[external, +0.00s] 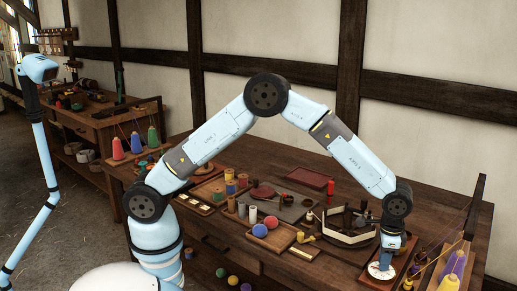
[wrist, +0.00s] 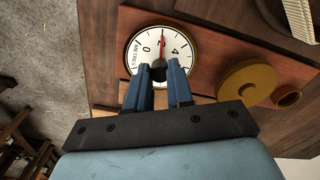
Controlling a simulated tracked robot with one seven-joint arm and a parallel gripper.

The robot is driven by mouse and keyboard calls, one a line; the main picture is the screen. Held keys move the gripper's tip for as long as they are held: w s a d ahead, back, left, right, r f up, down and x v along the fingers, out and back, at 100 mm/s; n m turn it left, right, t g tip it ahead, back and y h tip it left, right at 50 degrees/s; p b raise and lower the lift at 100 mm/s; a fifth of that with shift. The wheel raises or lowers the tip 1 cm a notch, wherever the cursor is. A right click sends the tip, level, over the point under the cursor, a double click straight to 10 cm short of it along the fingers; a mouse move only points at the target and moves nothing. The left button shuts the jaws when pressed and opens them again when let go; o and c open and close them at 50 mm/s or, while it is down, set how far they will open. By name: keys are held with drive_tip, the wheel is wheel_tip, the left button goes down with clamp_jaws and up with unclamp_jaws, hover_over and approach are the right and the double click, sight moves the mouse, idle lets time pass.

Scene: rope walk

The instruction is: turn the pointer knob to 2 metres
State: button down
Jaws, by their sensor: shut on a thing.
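The knob itself is mostly hidden between the fingertips. In the external view the dial (external: 376,272) sits at the bench's front right, with my gripper (external: 386,261) coming down onto it.
A brass disc (wrist: 247,82) and a small brass ring (wrist: 287,96) are beside the dial on the wooden board. In the external view a curved white-and-dark piece (external: 340,238) stands just left of my wrist. Yellow and purple cones (external: 455,264) stand to the right.

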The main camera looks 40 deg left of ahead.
idle(0.3)
drive_tip(key=c, duration=1)
unclamp_jaws()
drive_tip(key=shift+r, duration=0.15)
wheel_tip(320, 180, up, 14)
drive_tip(key=shift+f, duration=0.25)
drive_tip(key=shift+w, duration=0.1)
